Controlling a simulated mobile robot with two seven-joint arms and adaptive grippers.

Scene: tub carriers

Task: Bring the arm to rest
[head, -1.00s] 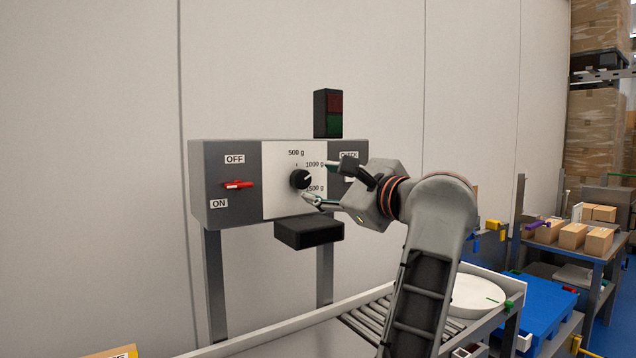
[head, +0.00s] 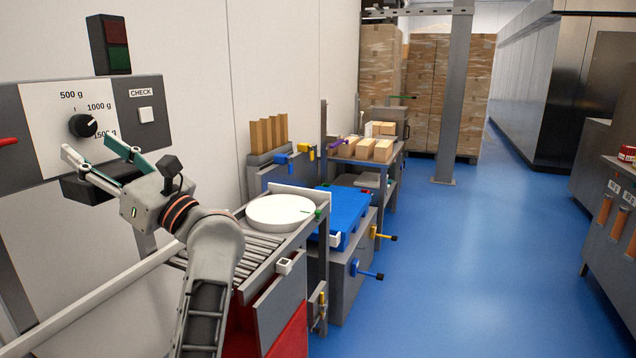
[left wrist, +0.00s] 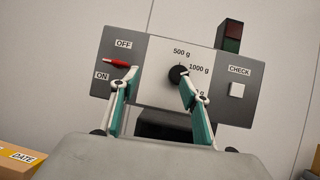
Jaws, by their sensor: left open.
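My left gripper (head: 87,146) is open and empty, in front of and just below the dial knob (head: 82,125) in the head view. In the left wrist view its two fingers (left wrist: 159,73) are spread apart, and the knob (left wrist: 177,73) shows beside the right fingertip. The black knob sits on a white plate marked 500 g, 1000 g and a partly hidden 1500 g; its white mark points to the upper right, toward 1000 g. The red switch lever (left wrist: 117,63) lies between OFF and ON. My right gripper is not in view.
The CHECK button (head: 146,115) is right of the dial, under a dark red and green lamp box (head: 109,45). A roller conveyor (head: 245,253) with a round white tub or lid (head: 281,212) stands at the right. Beyond are a blue surface (head: 345,212), benches and open blue floor (head: 440,270).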

